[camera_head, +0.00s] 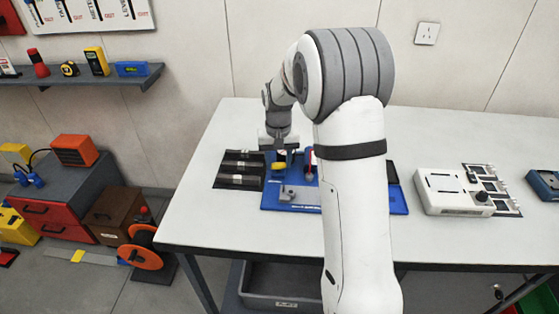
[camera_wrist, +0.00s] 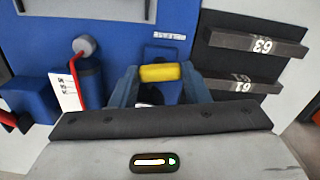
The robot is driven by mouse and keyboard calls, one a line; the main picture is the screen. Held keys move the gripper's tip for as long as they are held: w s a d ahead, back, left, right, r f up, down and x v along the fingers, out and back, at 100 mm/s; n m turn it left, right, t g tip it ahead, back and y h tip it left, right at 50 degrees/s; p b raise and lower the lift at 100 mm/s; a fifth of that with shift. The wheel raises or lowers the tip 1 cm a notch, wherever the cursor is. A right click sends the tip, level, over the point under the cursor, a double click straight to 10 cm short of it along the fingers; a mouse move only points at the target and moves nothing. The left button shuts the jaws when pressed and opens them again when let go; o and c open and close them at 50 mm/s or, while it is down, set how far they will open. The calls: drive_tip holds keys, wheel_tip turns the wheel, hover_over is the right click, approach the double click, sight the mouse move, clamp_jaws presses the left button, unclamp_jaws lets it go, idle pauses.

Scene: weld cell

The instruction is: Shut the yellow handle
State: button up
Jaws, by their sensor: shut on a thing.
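The yellow handle (camera_head: 278,167) shows below my gripper over the left part of the blue board (camera_head: 395,200). In the wrist view the yellow handle (camera_wrist: 160,72) lies crosswise between the two fingertips of my gripper (camera_wrist: 160,78). The gripper is shut on it. A dark part shows below the handle between the fingers; what the handle is fixed to is mostly hidden. In the head view my arm hides the middle of the board.
Left of the board lies a black rack (camera_head: 238,170) with numbered bars (camera_wrist: 258,43). A blue post with a grey knob (camera_wrist: 84,45), a red rod (camera_wrist: 75,72) and a white tag (camera_wrist: 66,92) stand near the handle. A white device (camera_head: 452,193) lies right on the table.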

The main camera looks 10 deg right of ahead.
sight(279, 164)
drive_tip(key=shift+m, duration=1.1)
drive_tip(key=o, duration=0.7)
drive_tip(key=shift+r, duration=0.1)
wheel_tip(279, 164, up, 8)
drive_tip(key=shift+f, duration=0.25)
drive_tip(key=shift+r, duration=0.1)
